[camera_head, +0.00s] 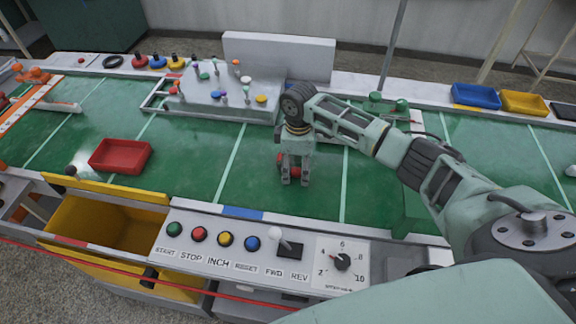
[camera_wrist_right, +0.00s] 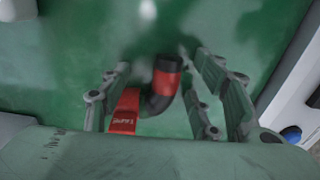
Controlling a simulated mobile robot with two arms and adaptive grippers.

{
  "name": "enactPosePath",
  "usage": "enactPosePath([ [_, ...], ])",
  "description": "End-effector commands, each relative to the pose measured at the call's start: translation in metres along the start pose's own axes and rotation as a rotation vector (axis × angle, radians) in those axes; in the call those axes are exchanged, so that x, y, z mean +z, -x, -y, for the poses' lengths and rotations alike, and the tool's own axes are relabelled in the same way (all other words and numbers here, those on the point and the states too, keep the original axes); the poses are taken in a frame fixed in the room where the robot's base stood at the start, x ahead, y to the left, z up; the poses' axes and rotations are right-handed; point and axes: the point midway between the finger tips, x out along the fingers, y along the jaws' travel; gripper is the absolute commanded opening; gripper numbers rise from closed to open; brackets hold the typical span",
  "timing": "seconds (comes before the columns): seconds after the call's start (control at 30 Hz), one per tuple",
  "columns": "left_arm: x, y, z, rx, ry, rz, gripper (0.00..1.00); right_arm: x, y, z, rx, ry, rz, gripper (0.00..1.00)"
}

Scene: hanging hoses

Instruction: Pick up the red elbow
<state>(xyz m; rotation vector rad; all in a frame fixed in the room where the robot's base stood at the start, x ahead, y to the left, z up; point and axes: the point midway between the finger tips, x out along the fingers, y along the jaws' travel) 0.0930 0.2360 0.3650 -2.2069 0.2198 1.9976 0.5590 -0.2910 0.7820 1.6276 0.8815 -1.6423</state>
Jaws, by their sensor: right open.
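In the head view my right gripper (camera_head: 294,178) points down over the elbow (camera_head: 282,160), which is mostly hidden behind the fingers. Whether the fingers touch it I cannot tell. My left gripper is not in view.
A red tray (camera_head: 121,142) stands on the left of the green table (camera_head: 190,165). A grey block with coloured knobs (camera_head: 215,98) stands behind my gripper. A button panel (camera_head: 255,245) and an open yellow drawer (camera_head: 100,222) line the front. Blue (camera_head: 476,94) and yellow (camera_head: 524,101) trays stand back right.

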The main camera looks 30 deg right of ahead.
Motion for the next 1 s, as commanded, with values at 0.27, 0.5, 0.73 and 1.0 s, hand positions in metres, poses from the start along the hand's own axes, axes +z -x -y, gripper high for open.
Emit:
enactPosePath([
  [0.27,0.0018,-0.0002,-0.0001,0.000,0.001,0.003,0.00,-0.0001,0.0004,-0.0001,0.000,0.000,0.000,0.40],
  [0.5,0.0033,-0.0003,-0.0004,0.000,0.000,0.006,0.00,0.0000,0.0006,-0.0003,0.001,0.000,0.000,0.19],
  [0.73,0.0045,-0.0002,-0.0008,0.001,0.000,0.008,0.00,0.0001,0.0007,-0.0004,0.001,0.000,0.000,0.00],
  [1.0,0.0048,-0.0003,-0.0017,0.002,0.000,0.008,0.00,-0.0001,0.0013,-0.0005,0.001,0.000,0.000,0.00],
])
